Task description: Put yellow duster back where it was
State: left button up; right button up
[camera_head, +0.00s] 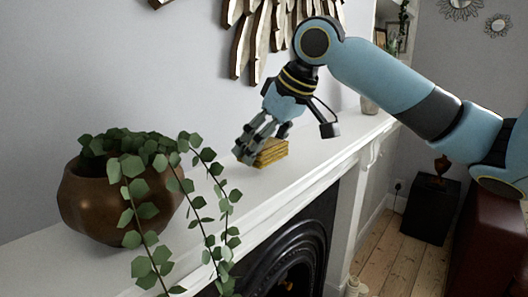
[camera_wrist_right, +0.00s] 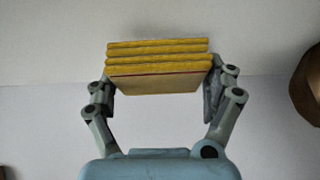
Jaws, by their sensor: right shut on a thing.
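The yellow duster (camera_head: 270,152) is a folded, layered yellow block at the white mantelpiece (camera_head: 310,160) in the head view. In the right wrist view the duster (camera_wrist_right: 158,66) sits between the two fingers, its layered edge facing away. My right gripper (camera_head: 254,150) is shut on the duster from above, with its fingers low over the shelf. It also shows in the right wrist view (camera_wrist_right: 158,88). I cannot tell whether the duster touches the shelf. My left gripper is not in view.
A brown pot (camera_head: 100,207) with a trailing green plant stands on the shelf to the left of the duster. A small vase (camera_head: 369,104) stands at the far end. A wooden wall decoration (camera_head: 250,40) hangs above.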

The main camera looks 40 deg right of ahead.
jog(key=shift+f, duration=1.2)
jog(key=shift+f, duration=0.1)
jog(key=o, duration=0.9)
jog(key=shift+o, duration=0.2)
